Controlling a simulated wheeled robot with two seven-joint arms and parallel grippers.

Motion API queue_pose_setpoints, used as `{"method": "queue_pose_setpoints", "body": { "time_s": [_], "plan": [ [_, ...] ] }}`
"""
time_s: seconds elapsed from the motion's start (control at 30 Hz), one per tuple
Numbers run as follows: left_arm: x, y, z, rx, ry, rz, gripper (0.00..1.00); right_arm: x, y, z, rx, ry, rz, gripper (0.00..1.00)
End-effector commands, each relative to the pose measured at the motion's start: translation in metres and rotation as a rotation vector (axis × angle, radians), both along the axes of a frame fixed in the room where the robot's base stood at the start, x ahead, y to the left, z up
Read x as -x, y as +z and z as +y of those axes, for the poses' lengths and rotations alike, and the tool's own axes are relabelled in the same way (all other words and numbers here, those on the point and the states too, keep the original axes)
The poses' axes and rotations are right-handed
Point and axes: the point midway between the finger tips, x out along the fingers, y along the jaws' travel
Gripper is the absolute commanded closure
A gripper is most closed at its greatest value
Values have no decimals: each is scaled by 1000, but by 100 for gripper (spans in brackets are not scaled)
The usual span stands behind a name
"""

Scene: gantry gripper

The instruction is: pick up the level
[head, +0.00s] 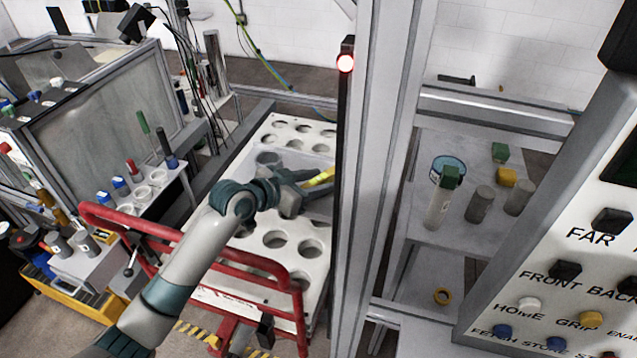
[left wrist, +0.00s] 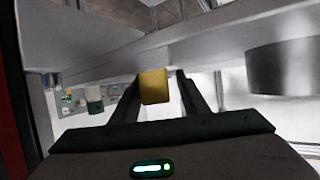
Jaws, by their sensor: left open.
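The level is a yellow bar (head: 321,178) over the white tray of the cart in the head view, partly hidden by my gripper and the frame post. My left gripper (head: 308,184) is open and right at the level. In the left wrist view the yellow end of the level (left wrist: 154,87) shows between the two open fingers (left wrist: 158,90). I cannot tell whether either finger touches it. My right gripper is in neither view.
The white cart top (head: 263,262) has round holes and a red handle rail (head: 180,236) in front. A grey upright post (head: 378,150) stands just right of my gripper. Shelves with cylinders (head: 480,203) and a button panel (head: 560,290) are at the right.

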Motion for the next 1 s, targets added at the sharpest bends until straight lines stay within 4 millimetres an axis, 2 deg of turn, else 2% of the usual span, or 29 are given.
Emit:
{"method": "queue_pose_setpoints", "body": {
  "time_s": [0.2, 0.23, 0.37, 0.4, 0.77, 1.0],
  "plan": [
    [0, 0, 0, 0, 0, 0, 59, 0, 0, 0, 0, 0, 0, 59],
    [0, 0, 0, 0, 0, 0, 64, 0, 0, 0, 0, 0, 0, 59],
    [0, 0, 0, -1, 0, 1, 95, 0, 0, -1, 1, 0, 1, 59],
    [0, 0, 0, -1, 0, 1, 100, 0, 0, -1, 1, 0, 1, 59],
    [0, 3, 0, 0, 0, -1, 100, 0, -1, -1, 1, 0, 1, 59],
    [-1, 25, 1, -1, 0, -7, 100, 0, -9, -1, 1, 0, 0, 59]
  ]
}}
